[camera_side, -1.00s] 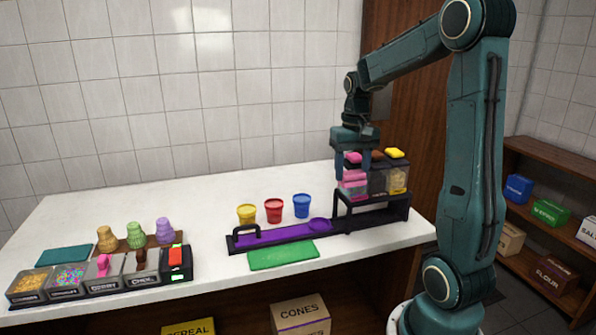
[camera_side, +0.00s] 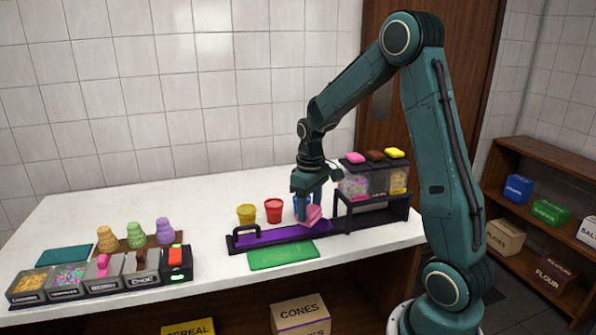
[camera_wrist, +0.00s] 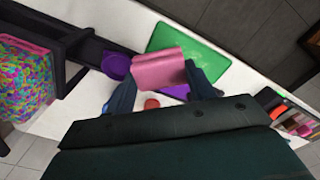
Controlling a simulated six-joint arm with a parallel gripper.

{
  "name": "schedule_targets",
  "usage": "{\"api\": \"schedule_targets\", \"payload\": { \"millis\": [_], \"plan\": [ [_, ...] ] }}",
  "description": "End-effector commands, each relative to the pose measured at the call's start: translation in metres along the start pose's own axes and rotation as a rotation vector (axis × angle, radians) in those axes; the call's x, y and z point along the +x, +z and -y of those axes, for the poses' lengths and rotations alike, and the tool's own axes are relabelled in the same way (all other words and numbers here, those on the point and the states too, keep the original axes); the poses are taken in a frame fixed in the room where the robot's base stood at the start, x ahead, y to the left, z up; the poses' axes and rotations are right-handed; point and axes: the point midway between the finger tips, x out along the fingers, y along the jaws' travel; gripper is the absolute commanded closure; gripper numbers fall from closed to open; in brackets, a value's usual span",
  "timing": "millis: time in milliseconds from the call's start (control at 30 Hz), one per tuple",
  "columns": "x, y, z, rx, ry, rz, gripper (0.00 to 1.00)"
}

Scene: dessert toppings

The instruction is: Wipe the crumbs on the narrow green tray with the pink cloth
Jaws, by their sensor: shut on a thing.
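My gripper (camera_side: 308,208) is shut on the pink cloth (camera_side: 313,217), a folded pad held tilted above the right part of the purple strip. In the wrist view the pink cloth (camera_wrist: 160,68) sits between the fingers of my gripper (camera_wrist: 165,85) and hides part of the green tray. The narrow green tray (camera_side: 283,254) lies flat on the counter, in front of the purple strip; it also shows in the wrist view (camera_wrist: 180,35). The cloth is apart from the tray. I cannot make out crumbs on it in either view.
A purple strip in a black frame with a handle (camera_side: 265,237) runs behind the tray. Yellow (camera_side: 246,213) and red (camera_side: 274,211) cups stand behind it; my gripper hides the blue one. A topping dispenser (camera_side: 375,185) stands right. Topping bins (camera_side: 103,275) and cones stand left.

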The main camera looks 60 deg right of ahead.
Motion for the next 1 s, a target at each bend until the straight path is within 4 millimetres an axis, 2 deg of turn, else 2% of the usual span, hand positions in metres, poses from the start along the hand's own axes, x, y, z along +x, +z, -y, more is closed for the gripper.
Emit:
{"api": "schedule_targets", "payload": {
  "millis": [200, 533, 1000],
  "plan": [
    [0.016, -0.009, 0.014, -0.107, 0.0, 0.001, 0.65],
    [0.025, -0.009, 0.014, -0.11, 0.0, 0.001, 0.65],
    [0.066, -0.008, 0.014, -0.108, -0.001, 0.003, 0.65]
  ]
}}
